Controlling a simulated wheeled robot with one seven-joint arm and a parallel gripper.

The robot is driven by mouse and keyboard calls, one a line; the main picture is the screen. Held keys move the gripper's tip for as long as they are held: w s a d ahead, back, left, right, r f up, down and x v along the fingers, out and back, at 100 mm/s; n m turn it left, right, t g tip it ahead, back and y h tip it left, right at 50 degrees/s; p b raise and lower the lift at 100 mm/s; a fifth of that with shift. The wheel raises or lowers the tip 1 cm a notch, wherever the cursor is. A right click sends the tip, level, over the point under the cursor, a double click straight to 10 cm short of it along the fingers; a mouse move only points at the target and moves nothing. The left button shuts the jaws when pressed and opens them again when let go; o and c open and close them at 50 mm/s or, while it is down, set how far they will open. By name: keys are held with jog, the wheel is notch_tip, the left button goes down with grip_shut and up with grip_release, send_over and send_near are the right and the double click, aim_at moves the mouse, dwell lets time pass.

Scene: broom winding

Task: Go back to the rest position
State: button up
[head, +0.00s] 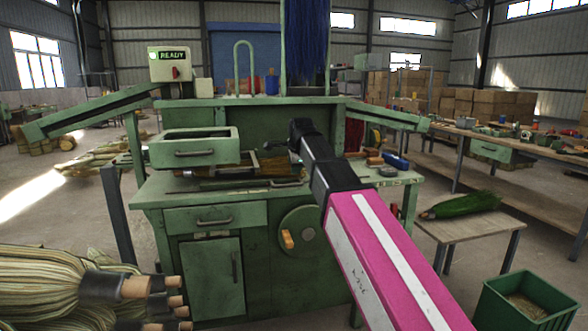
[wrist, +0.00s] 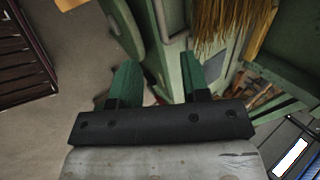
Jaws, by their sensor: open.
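My gripper (wrist: 160,78) is open in the wrist view, with its two green fingers apart and nothing held between them. In the head view my pink arm reaches forward to the right of the middle, and its dark end stands in front of the green winding bench (head: 334,192). The fingers cannot be made out there. A straw broom head (head: 277,166) lies on the bench top, left of my arm's end. In the wrist view straw bristles (wrist: 232,25) hang at the upper right, clear of the fingers.
A control box reading READY (head: 171,65) stands at the bench's back left. Tied broom bundles (head: 45,282) fill the near left. A small table (head: 470,227) bearing a green broom (head: 463,206) and a green bin (head: 525,300) stand at the right. Bare floor shows left of the bench.

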jog(key=s+d+f+n+g+h, duration=0.1)
jog(key=s+d+f+n, duration=0.1)
jog(key=d+f, duration=0.5)
jog(key=s+d+f+n+g, duration=0.1)
jog(key=s+d+f+n, duration=0.15)
jog(key=f, duration=0.75)
jog(key=s+d+f+n+g+h, duration=0.1)
jog(key=s+d+f+n, duration=0.15)
jog(key=d+f, duration=0.5)
jog(key=s+d+f+n+g, duration=0.1)
jog(key=s+d+f+n, duration=0.2)
jog(key=s+d+f, duration=0.2)
jog(key=s+d+f+n+g, duration=0.2)
jog(key=s+d+f+n, duration=0.2)
jog(key=s+f, duration=0.5)
notch_tip(320, 180, down, 5)
jog(key=shift+s+d+f+n, duration=0.1)
jog(key=shift+s+d+n, duration=0.2)
jog(key=shift+d, duration=0.2)
